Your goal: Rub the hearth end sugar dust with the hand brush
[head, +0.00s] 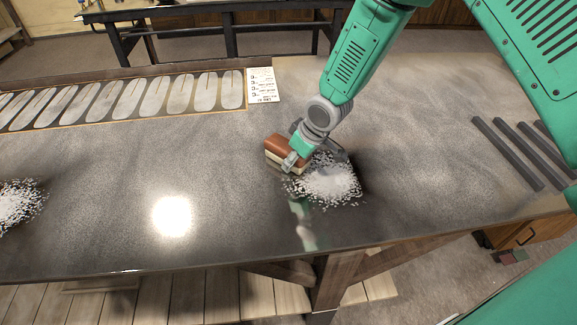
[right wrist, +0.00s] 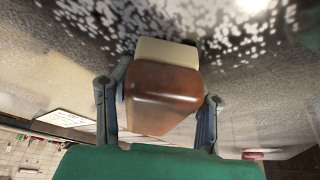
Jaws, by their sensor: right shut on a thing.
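The hand brush (head: 283,150) has a brown wooden back and a pale bristle block. My right gripper (head: 292,160) is shut on it and holds it at the left edge of a white sugar dust patch (head: 332,182) on the dark worktop. In the right wrist view the brush (right wrist: 163,95) sits between both fingers (right wrist: 160,112), with white specks (right wrist: 225,30) beyond its pale block. Whether the bristles touch the top cannot be told. A second white dust patch (head: 14,205) lies at the far left of the worktop. My left gripper is not in view.
The worktop (head: 110,190) is clear between the two patches. A tray of pale oval pieces (head: 130,98) runs along the back left, with a printed card (head: 263,85) at its end. Several dark bars (head: 508,153) lie at the right.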

